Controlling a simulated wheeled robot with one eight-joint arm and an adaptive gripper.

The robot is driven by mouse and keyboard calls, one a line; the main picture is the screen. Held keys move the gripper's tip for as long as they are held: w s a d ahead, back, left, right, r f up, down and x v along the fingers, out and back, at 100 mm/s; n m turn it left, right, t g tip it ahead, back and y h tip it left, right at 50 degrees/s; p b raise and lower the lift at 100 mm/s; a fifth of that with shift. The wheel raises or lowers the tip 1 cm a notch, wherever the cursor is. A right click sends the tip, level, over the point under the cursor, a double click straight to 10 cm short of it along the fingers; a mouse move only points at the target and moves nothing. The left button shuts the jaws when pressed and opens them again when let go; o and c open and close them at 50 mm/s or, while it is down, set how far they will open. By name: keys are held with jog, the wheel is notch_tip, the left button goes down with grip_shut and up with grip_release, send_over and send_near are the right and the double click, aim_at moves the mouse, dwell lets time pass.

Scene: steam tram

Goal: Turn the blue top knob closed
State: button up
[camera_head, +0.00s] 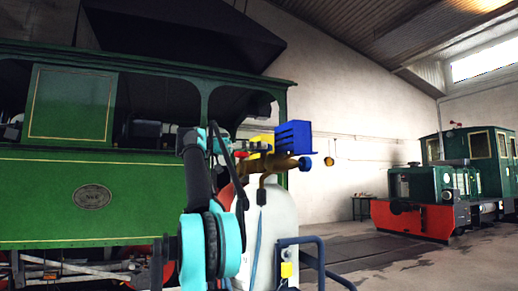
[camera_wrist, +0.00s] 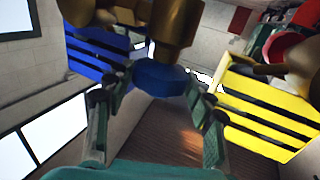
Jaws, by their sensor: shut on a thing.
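In the wrist view a blue knob (camera_wrist: 158,78) sits at the end of a brass stem (camera_wrist: 175,25). My gripper (camera_wrist: 163,86) has one finger on each side of the knob and is shut on it. In the head view my gripper (camera_head: 246,146) reaches the brass valve assembly (camera_head: 275,164) on top of a pale cylinder (camera_head: 281,215). A blue round knob (camera_head: 305,163) shows at the right end of that assembly. I cannot tell whether it is the one held. The contact is hidden in the head view.
A blue slotted box (camera_wrist: 95,52) and a yellow slotted box (camera_wrist: 265,108) flank the fingers closely. A red round part (camera_wrist: 287,47) is at the upper right. A green tram (camera_head: 60,195) stands behind my arm. Open floor (camera_head: 375,262) lies right, before another locomotive (camera_head: 425,190).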

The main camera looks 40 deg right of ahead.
jog(key=o, duration=0.9)
jog(key=shift+n+t, duration=0.3)
jog(key=shift+t, duration=0.1)
jog(key=t, duration=0.1)
jog(key=n+t+h, duration=0.2)
jog(key=shift+s+a, duration=0.15)
jog(key=shift+s, duration=0.1)
jog(key=n+t, duration=0.1)
jog(key=t, duration=0.1)
jog(key=n+t+h, duration=0.1)
jog(key=n+t, duration=0.1)
jog(key=t, duration=0.1)
jog(key=shift+s, duration=0.2)
jog(key=shift+a+n+t, duration=0.1)
jog(key=shift+n+t, duration=0.3)
jog(key=shift+n, duration=0.1)
jog(key=a, duration=0.5)
jog(key=w+a, duration=0.1)
jog(key=a, duration=1.1)
jog(key=shift+w+a, duration=0.1)
jog(key=shift+w, duration=0.1)
